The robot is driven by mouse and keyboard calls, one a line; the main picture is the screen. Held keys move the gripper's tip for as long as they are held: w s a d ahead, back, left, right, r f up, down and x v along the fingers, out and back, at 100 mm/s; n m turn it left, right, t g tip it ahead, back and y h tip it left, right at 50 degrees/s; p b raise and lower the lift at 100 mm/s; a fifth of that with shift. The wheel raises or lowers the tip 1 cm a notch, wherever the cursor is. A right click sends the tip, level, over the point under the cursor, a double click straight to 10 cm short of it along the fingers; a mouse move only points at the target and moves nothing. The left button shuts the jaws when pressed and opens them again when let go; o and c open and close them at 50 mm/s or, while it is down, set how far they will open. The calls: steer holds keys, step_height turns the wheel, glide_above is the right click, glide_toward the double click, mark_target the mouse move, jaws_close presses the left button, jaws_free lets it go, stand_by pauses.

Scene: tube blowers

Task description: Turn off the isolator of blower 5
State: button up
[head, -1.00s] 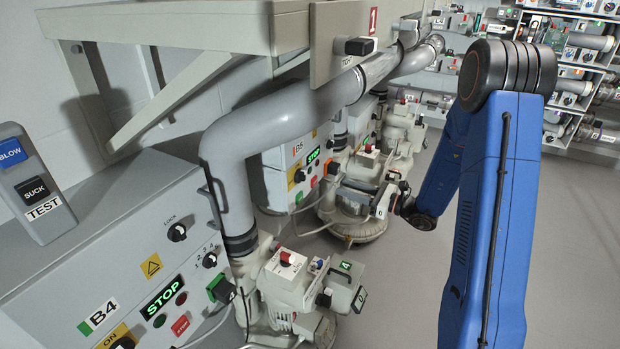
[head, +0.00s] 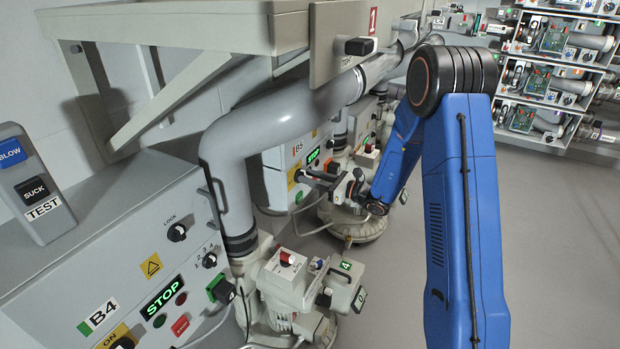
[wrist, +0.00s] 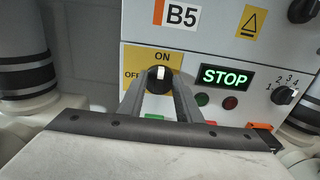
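The B5 panel (wrist: 215,25) fills the upper wrist view. Its isolator is a black knob with a white pointer (wrist: 159,73) on a yellow plate (wrist: 133,58) marked ON and OFF. The pointer stands upright, towards ON. My gripper (wrist: 158,92) is open, with one finger on each side of the knob's lower part; I cannot tell whether they touch it. In the head view my gripper (head: 306,176) is at the front of the B5 cabinet (head: 297,147), and it hides much of the isolator there.
A green-lit STOP display (wrist: 225,77) is right of the isolator, with a green and a red button below it. A selector knob (wrist: 285,95) is farther right. A grey pipe (wrist: 25,60) stands at left. In the head view, the B4 cabinet (head: 60,270) is nearer; open floor (head: 560,230) lies at right.

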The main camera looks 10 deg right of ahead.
steer(key=shift+a, duration=0.1)
steer(key=shift+c, duration=0.7)
jaws_close()
steer(key=shift+n, duration=0.4)
steer(key=n, duration=1.1)
steer(key=f+n, duration=0.1)
steer(key=n, duration=0.4)
steer(key=shift+s+a+n, duration=0.3)
steer(key=shift+s+n, duration=0.1)
steer(key=shift+f+n, duration=0.1)
steer(key=shift+n, duration=0.2)
